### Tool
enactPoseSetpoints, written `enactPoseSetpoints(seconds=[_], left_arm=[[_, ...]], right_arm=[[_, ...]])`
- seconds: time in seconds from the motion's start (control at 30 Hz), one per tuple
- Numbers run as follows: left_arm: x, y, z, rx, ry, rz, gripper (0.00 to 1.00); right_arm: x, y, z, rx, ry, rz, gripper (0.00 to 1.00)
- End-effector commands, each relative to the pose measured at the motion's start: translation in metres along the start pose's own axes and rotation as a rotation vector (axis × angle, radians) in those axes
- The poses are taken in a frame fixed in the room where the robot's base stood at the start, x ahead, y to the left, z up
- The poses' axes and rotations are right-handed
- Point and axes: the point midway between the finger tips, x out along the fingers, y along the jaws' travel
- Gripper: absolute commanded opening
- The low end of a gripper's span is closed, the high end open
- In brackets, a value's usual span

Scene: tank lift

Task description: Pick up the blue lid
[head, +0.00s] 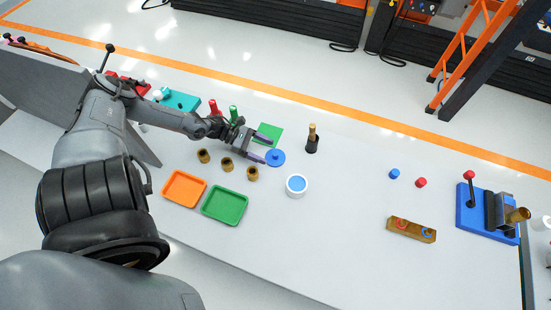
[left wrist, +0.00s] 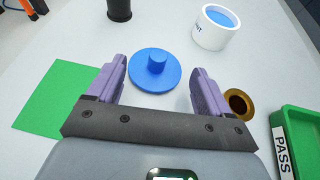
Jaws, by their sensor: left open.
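The blue lid (head: 275,157) is a round disc with a raised knob, lying on the white table. In the left wrist view the blue lid (left wrist: 154,72) lies just beyond and partly between the fingertips. My left gripper (head: 262,150) is open and empty, with its purple fingers (left wrist: 160,85) apart on either side of the knob's line. It does not touch the knob. A white tank (head: 296,185) with a blue inside stands to the right of the lid; it also shows in the left wrist view (left wrist: 215,28). My right gripper is not in view.
A green mat (head: 268,132) lies behind the gripper. Several brass cups (head: 252,174), an orange tray (head: 184,189) and a green tray (head: 225,206) are nearby. A dark holder (head: 312,145) stands behind the lid.

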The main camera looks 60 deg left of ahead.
Motion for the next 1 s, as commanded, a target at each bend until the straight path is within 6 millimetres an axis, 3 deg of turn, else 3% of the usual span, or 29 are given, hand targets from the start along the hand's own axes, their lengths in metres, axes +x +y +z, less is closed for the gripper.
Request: enactPoseSetpoints(seconds=[0.37, 0.7, 1.0], left_arm=[[0.029, 0.001, 0.000, 0.001, -0.002, 0.000, 0.80], [0.068, 0.002, 0.002, 0.000, -0.002, 0.000, 0.80], [0.070, 0.002, 0.004, 0.000, 0.000, 0.000, 0.80]], right_arm=[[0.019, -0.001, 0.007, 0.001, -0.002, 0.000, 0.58], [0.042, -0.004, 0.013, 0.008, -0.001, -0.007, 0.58], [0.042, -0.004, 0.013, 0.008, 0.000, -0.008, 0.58]])
